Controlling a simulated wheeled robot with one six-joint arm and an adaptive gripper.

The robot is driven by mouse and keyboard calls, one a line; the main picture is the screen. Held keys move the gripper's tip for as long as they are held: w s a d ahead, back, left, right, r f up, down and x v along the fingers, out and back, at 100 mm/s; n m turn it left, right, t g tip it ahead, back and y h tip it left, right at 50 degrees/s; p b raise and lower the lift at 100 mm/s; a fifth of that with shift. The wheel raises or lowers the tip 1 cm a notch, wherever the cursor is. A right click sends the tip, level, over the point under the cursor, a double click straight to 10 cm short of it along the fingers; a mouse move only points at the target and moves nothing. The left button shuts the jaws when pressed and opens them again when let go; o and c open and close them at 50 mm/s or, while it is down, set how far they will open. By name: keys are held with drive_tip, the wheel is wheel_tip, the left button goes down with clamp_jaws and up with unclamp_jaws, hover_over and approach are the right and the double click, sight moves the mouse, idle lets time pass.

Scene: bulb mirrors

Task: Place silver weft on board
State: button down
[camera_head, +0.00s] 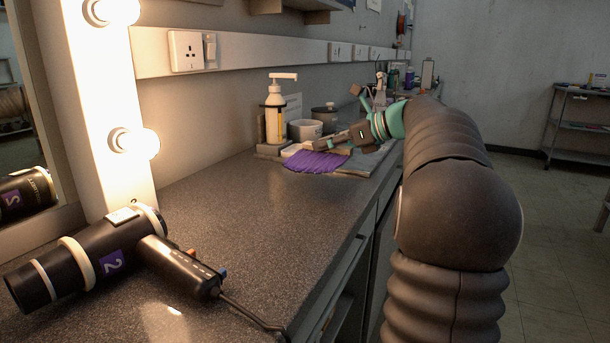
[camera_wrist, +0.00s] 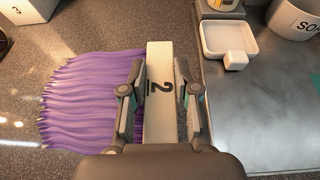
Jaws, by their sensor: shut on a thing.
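A purple hair weft (camera_wrist: 85,100) has a white header bar (camera_wrist: 159,70) marked "2". My gripper (camera_wrist: 159,105) has its fingers on both sides of this bar and is shut on it. The strands fan out to the left over the speckled counter. The weft also shows as a purple patch in the head view (camera_head: 312,162), below my gripper (camera_head: 335,144). A smooth grey board (camera_wrist: 262,95) lies right of the bar in the wrist view. I cannot tell whether the bar touches the board or hangs above it. I see no weft that looks clearly silver.
A white block (camera_wrist: 27,10) marked "3" is at the wrist view's upper left. A white dish (camera_wrist: 229,42) and a round white pot (camera_wrist: 293,18) stand at the board's far side. A pump bottle (camera_head: 274,118) stands behind. A black hairdryer (camera_head: 110,258) lies on the near counter.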

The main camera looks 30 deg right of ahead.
sight(307, 180)
drive_tip(key=w+a+f, duration=0.1)
drive_tip(key=a, duration=0.1)
drive_tip(key=w+a+f, duration=0.1)
drive_tip(key=shift+w+a+f, duration=0.35)
drive_tip(key=shift+f, duration=0.05)
drive_tip(key=shift+f+b, duration=0.6)
drive_tip(key=shift+f, duration=1.4)
drive_tip(key=shift+f, duration=0.1)
drive_tip(key=c, duration=0.9)
unclamp_jaws()
drive_tip(key=shift+o, duration=0.2)
